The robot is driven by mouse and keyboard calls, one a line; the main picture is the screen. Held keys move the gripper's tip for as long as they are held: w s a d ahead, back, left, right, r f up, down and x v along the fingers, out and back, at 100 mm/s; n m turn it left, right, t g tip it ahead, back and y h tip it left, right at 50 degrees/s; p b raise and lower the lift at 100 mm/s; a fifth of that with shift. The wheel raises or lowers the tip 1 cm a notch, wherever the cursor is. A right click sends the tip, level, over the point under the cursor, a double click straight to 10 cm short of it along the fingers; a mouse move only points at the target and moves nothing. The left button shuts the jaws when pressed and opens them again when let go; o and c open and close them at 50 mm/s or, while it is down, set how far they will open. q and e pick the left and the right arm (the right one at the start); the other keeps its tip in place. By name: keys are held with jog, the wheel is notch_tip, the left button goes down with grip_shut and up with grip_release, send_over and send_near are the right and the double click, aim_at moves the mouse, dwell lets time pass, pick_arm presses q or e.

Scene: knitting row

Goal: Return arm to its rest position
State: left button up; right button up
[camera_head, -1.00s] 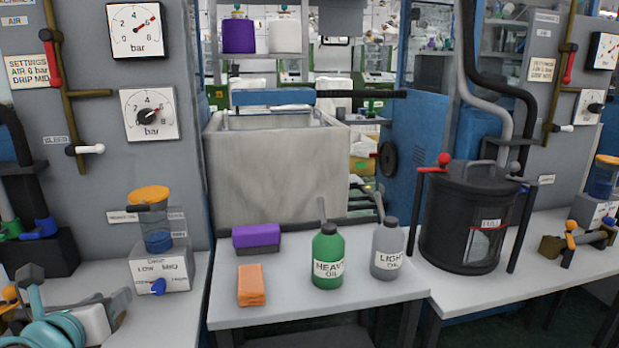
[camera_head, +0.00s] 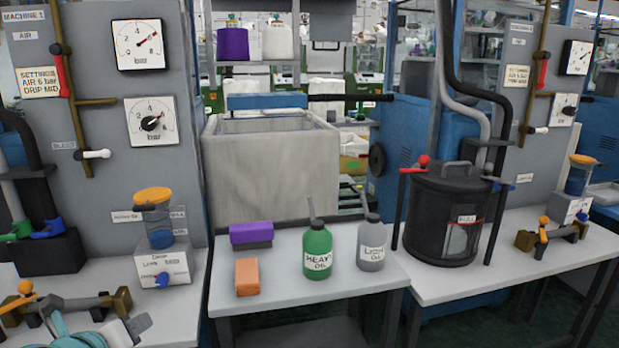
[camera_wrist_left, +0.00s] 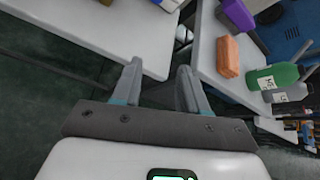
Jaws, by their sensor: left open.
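My left gripper (camera_head: 97,318) shows at the bottom left of the head view, low in front of the left bench. Its two grey fingers are spread, with nothing between them. In the left wrist view the fingers (camera_wrist_left: 160,72) also stand apart and empty, over the gap between two benches. My right gripper is not in view.
The middle bench (camera_head: 330,287) holds an orange block (camera_head: 247,277), a purple block (camera_head: 250,233), a green oil bottle (camera_head: 318,253) and a grey oil bottle (camera_head: 371,246). A brass fitting (camera_head: 122,301) lies near my left gripper. A black canister (camera_head: 446,213) stands right.

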pick_arm(q)
jog(key=s+d+f+n+g+h+p, duration=0.3)
jog(key=s+d+f+n+g+p, duration=0.15)
jog(key=d+n+p, duration=0.3)
jog(key=s+d+f+n+g+h+p, duration=0.25)
jog(key=s+d+f+n+p, duration=0.2)
jog(key=d+n+p, duration=0.3)
jog(key=s+d+f+n+g+p, duration=0.2)
jog(key=s+n+p, duration=0.3)
jog(key=n, duration=0.3)
jog(key=s+d+f+n+g+p, duration=0.2)
jog(key=s+n+p, duration=0.3)
jog(key=s+n, duration=0.3)
jog(key=shift+s+d+f+g+y, duration=0.15)
jog(key=shift+s+d+g+y, duration=0.15)
jog(key=shift+d, duration=0.3)
jog(key=shift+w, duration=0.1)
